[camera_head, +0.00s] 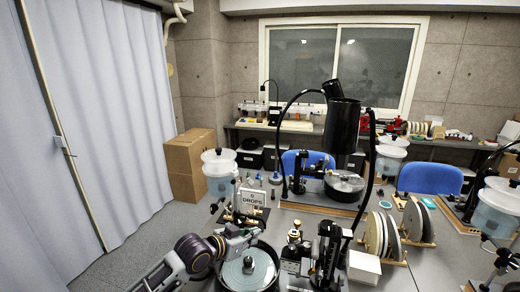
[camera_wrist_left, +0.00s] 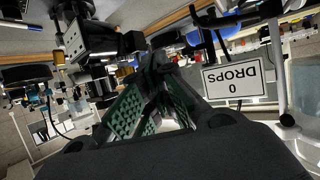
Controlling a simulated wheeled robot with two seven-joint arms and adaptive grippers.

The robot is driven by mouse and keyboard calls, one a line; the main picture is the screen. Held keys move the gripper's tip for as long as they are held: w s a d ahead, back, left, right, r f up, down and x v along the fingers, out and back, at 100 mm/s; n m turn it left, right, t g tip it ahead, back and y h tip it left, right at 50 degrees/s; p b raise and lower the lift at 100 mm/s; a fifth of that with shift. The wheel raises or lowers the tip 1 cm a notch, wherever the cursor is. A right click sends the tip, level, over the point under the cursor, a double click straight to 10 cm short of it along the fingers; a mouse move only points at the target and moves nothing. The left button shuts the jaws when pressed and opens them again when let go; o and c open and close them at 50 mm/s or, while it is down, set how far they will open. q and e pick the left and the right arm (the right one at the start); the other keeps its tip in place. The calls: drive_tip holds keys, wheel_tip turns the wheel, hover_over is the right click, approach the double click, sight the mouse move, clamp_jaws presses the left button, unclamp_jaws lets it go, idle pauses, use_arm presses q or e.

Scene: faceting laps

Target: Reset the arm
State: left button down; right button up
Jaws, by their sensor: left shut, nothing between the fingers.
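My left arm comes in from the lower left in the head view. Its gripper (camera_head: 246,236) is over the near-left part of the table, at the far edge of a round pale lap (camera_head: 236,274). In the left wrist view the gripper's fingers (camera_wrist_left: 157,72) have green pads and are shut with nothing held. A white sign reading DROPS (camera_head: 252,197) stands just beyond the gripper. The sign also shows upside down in the left wrist view (camera_wrist_left: 233,79). My right gripper is not in view.
A faceting machine (camera_head: 327,250) stands right of the gripper, beside a white box (camera_head: 363,267). Several discs (camera_head: 374,234) stand in a rack farther right. A black lamp (camera_head: 341,126) hangs over the table. A lidded bucket (camera_head: 220,180) and cardboard boxes (camera_head: 188,160) are behind.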

use_arm(q)
drive_tip(key=s+a+f+n+g+y, duration=0.25)
drive_tip(key=s+a+f, duration=0.35)
drive_tip(key=s, duration=0.4)
drive_tip(key=s+a+f+n+g+y, duration=0.25)
drive_tip(key=s+a+f, duration=0.35)
drive_tip(key=s, duration=0.4)
drive_tip(key=s+a+f+n+g+y, duration=0.15)
drive_tip(key=s+a+f+y, duration=0.25)
drive_tip(key=s+a, duration=0.45)
drive_tip(key=s+d+f, duration=0.1)
drive_tip(key=s+f, duration=0.2)
drive_tip(key=f, duration=2.9)
drive_tip(key=s+a+f+g, duration=0.1)
drive_tip(key=s+a+f, duration=0.1)
drive_tip(key=s+f, duration=0.8)
drive_tip(key=s+a+f+g, duration=0.1)
drive_tip(key=s+a+f, duration=0.1)
drive_tip(key=s+f, duration=0.8)
drive_tip(key=shift+s+f, duration=0.2)
drive_tip(key=shift+s, duration=1.25)
